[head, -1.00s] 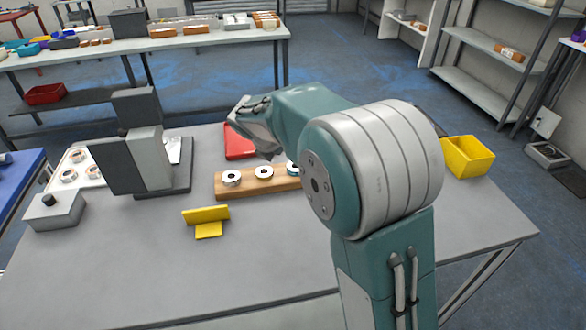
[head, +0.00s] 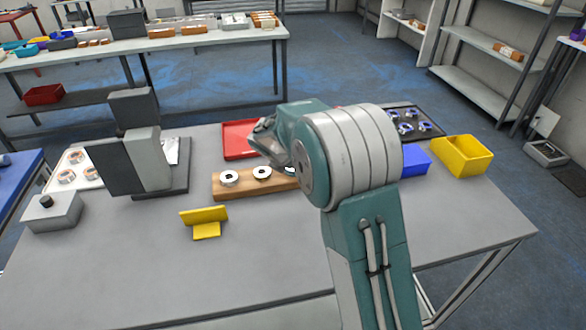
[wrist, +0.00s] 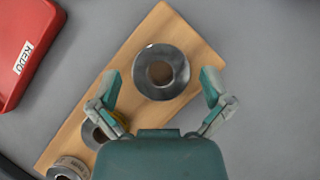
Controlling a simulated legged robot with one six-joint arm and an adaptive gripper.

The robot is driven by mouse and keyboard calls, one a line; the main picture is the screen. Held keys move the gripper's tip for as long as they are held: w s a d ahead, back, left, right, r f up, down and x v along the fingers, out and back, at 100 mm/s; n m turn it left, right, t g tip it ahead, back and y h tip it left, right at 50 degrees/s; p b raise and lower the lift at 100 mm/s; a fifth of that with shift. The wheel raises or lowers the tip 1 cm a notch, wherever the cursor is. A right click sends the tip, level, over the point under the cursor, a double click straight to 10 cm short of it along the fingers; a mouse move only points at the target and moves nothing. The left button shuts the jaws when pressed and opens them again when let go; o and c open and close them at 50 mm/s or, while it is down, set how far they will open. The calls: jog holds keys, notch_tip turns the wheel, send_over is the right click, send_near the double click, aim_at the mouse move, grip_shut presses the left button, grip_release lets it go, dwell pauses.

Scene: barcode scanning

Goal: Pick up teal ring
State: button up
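A wooden board (head: 240,185) on the grey table carries three rings with white faces in the head view. The ring at its right end (head: 290,170) is partly hidden by my arm. In the wrist view this ring (wrist: 161,52) is grey with a dark teal tint and a brown centre. My gripper (wrist: 161,82) is open, with one finger to each side of this ring and no visible contact. My gripper also shows above the board in the head view (head: 270,150). Two other rings lie toward the board's lower left (wrist: 92,135) in the wrist view.
A red tray (head: 238,139) lies behind the board. A yellow stand (head: 205,216) is in front, and a grey scanner-like stand (head: 135,160) is left. A blue bin (head: 415,160), yellow bin (head: 463,155) and dark tray (head: 425,119) are right.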

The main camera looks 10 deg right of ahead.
jog(key=c, duration=1)
